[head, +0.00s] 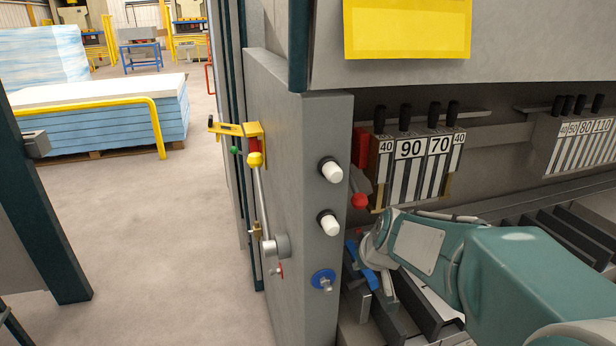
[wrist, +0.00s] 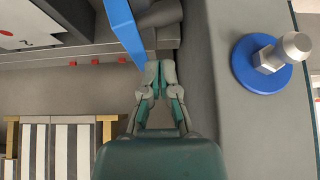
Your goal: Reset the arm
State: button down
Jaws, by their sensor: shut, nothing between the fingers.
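My arm (head: 500,270) reaches in from the lower right in the head view, towards the inner side of the grey machine side panel. My gripper (wrist: 160,68) shows in the wrist view with its fingertips together and nothing between them. In the head view its fingers are mostly hidden behind the wrist. A blue flat bar (wrist: 122,30) lies just beyond and left of the fingertips; it also shows in the head view (head: 366,274). I cannot tell whether they touch.
The side panel (head: 305,250) carries two white knobs (head: 331,171) and a blue disc with a metal knob (head: 322,280), close right of my gripper in the wrist view (wrist: 245,72). Numbered tool segments (head: 411,165) stand behind my arm. Open floor (head: 150,250) lies left.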

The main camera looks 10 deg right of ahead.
jog(key=s+r+m, duration=0.1)
jog(key=s+r, duration=0.1)
jog(key=s, duration=0.9)
jog(key=s+r+m+g+h, duration=0.1)
jog(key=s+r, duration=0.1)
jog(key=s, duration=1)
jog(key=shift+s+a+r, duration=0.15)
jog(key=shift+a+r, duration=0.1)
jog(key=shift+a, duration=0.15)
